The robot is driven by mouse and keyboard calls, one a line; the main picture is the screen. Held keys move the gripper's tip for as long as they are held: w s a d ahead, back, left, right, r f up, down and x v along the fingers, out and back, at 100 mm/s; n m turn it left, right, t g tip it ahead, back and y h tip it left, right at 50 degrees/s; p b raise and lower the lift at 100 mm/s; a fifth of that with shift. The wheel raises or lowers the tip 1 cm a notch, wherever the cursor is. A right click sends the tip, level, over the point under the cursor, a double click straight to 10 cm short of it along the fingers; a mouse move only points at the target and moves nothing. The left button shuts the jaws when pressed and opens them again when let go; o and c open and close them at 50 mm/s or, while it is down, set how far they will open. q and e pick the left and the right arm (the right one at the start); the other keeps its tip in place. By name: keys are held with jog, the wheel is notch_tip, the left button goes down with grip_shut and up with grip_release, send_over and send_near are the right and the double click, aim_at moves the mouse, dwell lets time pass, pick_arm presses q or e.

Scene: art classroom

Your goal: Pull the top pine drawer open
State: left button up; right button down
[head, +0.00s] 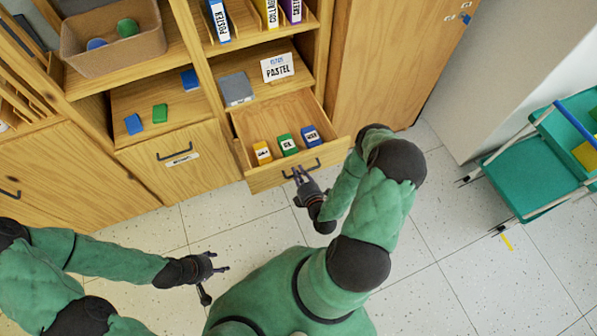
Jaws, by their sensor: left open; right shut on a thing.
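The top pine drawer (268,126) is pulled out from the shelf unit, and its inside shows. In it stand a yellow box (262,153), a green box (288,144) and a blue box (311,136). Its dark handle (313,166) is on the front panel. My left gripper (219,266) is open and empty, over the floor at the lower left, apart from the furniture.
A closed cabinet door (190,167) with a handle is left of the drawer. Shelves above hold blocks, a basket (115,52), binders and a PASTEL card (278,67). A teal cart (535,165) stands at the right. The tiled floor (440,270) between is clear.

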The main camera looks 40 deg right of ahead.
jog(key=c, duration=1.2)
grip_release()
jog(key=shift+o, duration=0.2)
jog(key=v, duration=1.2)
jog(key=shift+d, duration=0.1)
